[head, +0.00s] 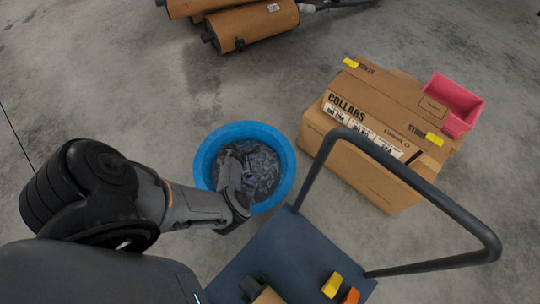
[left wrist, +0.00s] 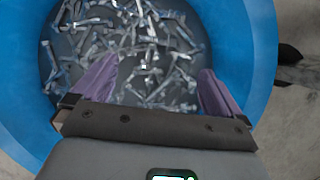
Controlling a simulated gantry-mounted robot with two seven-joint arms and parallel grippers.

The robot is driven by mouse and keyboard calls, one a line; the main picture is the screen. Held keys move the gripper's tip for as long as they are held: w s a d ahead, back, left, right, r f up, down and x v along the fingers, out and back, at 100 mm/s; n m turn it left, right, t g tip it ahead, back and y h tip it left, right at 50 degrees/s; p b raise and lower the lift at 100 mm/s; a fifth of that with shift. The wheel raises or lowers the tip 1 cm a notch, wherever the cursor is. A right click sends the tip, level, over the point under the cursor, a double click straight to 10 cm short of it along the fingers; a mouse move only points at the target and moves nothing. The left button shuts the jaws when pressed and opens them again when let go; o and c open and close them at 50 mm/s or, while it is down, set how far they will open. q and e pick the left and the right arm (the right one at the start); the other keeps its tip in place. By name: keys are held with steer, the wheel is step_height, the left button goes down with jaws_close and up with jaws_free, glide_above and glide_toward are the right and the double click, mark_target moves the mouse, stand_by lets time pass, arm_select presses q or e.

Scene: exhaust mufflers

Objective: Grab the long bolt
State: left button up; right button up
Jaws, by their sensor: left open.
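A blue round tub (head: 281,151) stands on the floor in the middle of the head view. Many loose metal bolts (head: 264,168) lie in it, and they also show in the left wrist view (left wrist: 130,45). Which of them is the long bolt I cannot tell. My left gripper (head: 232,172) reaches over the tub from the left. In the left wrist view its two purple fingers (left wrist: 155,95) are spread apart over the bolts, with nothing held between them. The blue tub wall (left wrist: 262,50) surrounds them. My right gripper is not in view.
A blue cart (head: 285,250) with a dark handle (head: 430,190) stands in front of the tub. Cardboard boxes (head: 350,165) with yellow pieces and a pink bin (head: 455,98) are at the right. Brown mufflers (head: 255,24) lie at the back.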

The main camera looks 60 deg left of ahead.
arm_select(q)
steer(key=b, duration=0.4)
glide_toward(263, 174)
steer(key=x, duration=0.3)
steer(key=shift+s+d, duration=0.1)
steer(key=shift+s, duration=0.15)
steer(key=b+x, duration=0.4)
steer(key=x, duration=0.1)
steer(key=shift+w+b, duration=0.1)
steer(key=shift+b, duration=0.2)
steer(key=c, duration=1.2)
steer(key=shift+o, duration=0.2)
steer(key=shift+r, duration=0.15)
